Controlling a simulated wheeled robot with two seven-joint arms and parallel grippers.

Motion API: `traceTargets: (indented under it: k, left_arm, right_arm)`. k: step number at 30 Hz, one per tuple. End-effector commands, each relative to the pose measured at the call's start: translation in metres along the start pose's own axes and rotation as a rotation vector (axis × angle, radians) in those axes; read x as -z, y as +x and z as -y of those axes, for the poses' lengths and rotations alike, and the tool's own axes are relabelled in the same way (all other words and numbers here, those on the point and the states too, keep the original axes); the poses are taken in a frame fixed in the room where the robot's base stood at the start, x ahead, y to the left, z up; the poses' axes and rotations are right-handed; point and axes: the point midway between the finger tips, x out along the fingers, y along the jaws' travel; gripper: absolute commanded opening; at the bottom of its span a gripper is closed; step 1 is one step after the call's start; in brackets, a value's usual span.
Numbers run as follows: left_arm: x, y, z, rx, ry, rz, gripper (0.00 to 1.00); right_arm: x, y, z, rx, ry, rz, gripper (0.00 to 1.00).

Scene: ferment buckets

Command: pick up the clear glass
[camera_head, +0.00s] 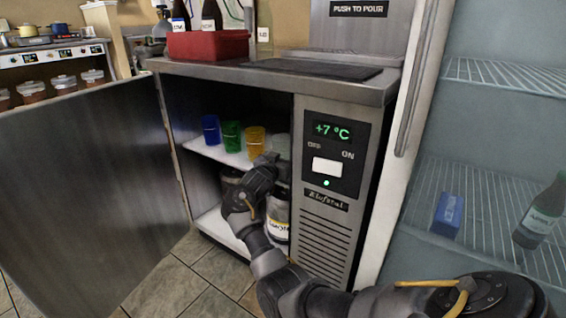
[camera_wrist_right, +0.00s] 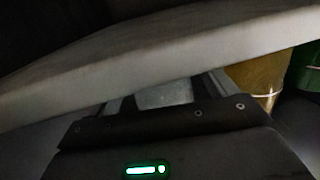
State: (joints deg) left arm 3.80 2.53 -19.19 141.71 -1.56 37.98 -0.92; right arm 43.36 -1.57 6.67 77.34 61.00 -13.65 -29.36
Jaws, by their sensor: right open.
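The clear glass (camera_head: 282,146) stands at the right end of the shelf in the open cabinet, pale and partly hidden behind my right gripper (camera_head: 272,163). In the right wrist view the pale clear glass (camera_wrist_right: 165,95) shows between the two open fingers, partly covered by the gripper body. I cannot tell whether the fingers touch it. An amber glass (camera_head: 255,140) stands just left of it, then a green glass (camera_head: 231,136) and a blue glass (camera_head: 211,130). The left gripper is not in view.
The white shelf (camera_head: 205,149) edge runs close to my right gripper. A labelled bottle (camera_head: 278,218) and a dark jar (camera_head: 231,176) stand below it. The open cabinet door (camera_head: 90,190) is at left, the control panel (camera_head: 330,155) at right.

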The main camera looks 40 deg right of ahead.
Motion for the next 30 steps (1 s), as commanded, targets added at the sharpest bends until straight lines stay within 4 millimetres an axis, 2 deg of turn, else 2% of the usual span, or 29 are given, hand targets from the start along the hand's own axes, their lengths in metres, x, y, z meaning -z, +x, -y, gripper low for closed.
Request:
traceTargets:
  k: [8, 21, 30]
  left_arm:
    - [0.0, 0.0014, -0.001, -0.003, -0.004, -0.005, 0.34]
    - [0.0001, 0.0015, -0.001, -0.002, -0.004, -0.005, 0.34]
    - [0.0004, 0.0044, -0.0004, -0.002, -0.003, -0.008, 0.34]
  right_arm:
    - [0.0009, 0.0035, 0.0002, 0.001, 0.001, 0.001, 0.84]
    - [0.0013, 0.0032, 0.0004, 0.001, 0.002, -0.001, 0.3]
    - [0.005, 0.003, 0.0004, 0.001, 0.002, -0.001, 0.3]
